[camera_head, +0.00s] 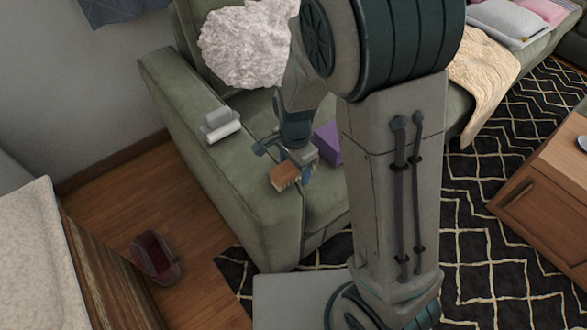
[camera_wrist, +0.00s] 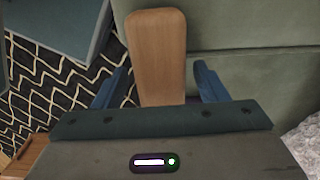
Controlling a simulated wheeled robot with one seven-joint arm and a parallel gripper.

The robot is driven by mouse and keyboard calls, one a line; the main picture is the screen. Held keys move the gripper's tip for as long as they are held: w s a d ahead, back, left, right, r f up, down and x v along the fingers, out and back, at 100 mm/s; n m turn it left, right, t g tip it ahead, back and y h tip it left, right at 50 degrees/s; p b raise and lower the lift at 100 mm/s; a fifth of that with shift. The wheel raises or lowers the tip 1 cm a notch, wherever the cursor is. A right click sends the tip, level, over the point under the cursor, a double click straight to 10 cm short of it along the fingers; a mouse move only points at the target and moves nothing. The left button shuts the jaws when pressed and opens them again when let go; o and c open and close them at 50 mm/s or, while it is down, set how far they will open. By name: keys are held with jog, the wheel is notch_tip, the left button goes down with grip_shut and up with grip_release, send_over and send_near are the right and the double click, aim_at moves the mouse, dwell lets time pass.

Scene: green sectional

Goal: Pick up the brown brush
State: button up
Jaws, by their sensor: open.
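My gripper (camera_head: 297,168) is right at the brush in the head view. In the wrist view its two blue fingers (camera_wrist: 160,84) are open, one on each side of the brush, with a gap on both sides. The near end of the brush is hidden behind the gripper body.
A white rolled object (camera_head: 222,126) lies on the sofa arm (camera_head: 190,130) behind the brush. A purple box (camera_head: 327,142) and a fluffy white cushion (camera_head: 246,45) are on the sofa. A dark red item (camera_head: 155,257) lies on the floor. A wooden table (camera_head: 550,185) stands right.

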jog(key=c, duration=1.1)
jog(key=shift+r, duration=0.1)
